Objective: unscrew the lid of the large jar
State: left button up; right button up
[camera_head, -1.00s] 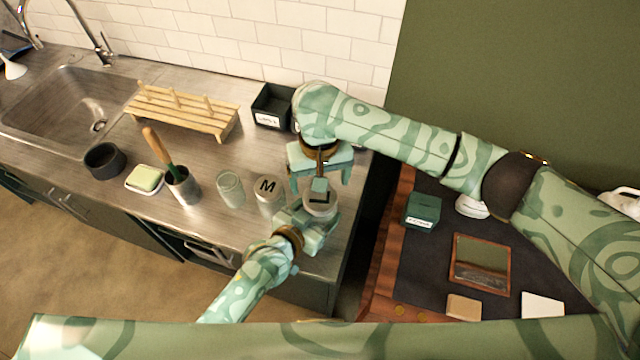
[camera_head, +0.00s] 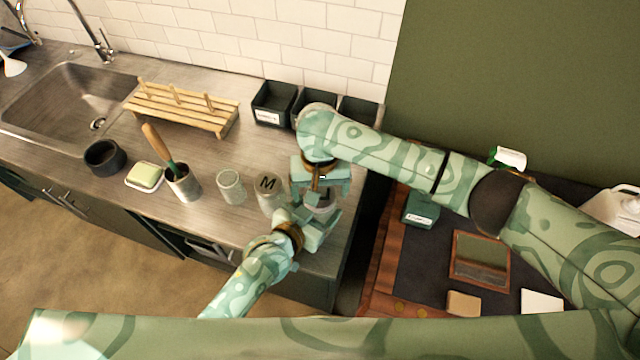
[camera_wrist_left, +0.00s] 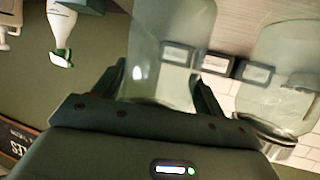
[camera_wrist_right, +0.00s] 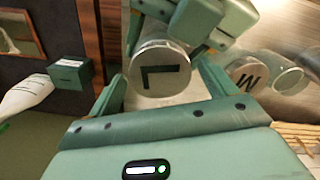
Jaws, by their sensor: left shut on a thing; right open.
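The large jar is a clear glass jar, seen in the left wrist view (camera_wrist_left: 170,45), with a grey round lid marked L (camera_wrist_right: 160,72). My left gripper (camera_head: 316,222) is shut on the jar's glass body and holds it upright near the counter's right end; I cannot tell whether its base touches the counter. My right gripper (camera_head: 320,190) is open above the jar and points down at it. In the right wrist view the lid lies between its two spread fingers (camera_wrist_right: 162,88), with gaps at the sides. In the head view the right gripper hides most of the lid.
Close left of the held jar stand a jar with an M lid (camera_head: 268,186) and an open glass (camera_head: 230,187). A utensil pot (camera_head: 184,187), a soap dish and a wooden rack (camera_head: 182,108) are further left. Dark bins (camera_head: 272,103) stand behind. A dark side table is right.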

jog(key=c, duration=1)
jog(key=n, duration=0.3)
jog(key=shift+n, duration=0.3)
jog(key=o, duration=1.1)
jog(key=shift+r, duration=0.1)
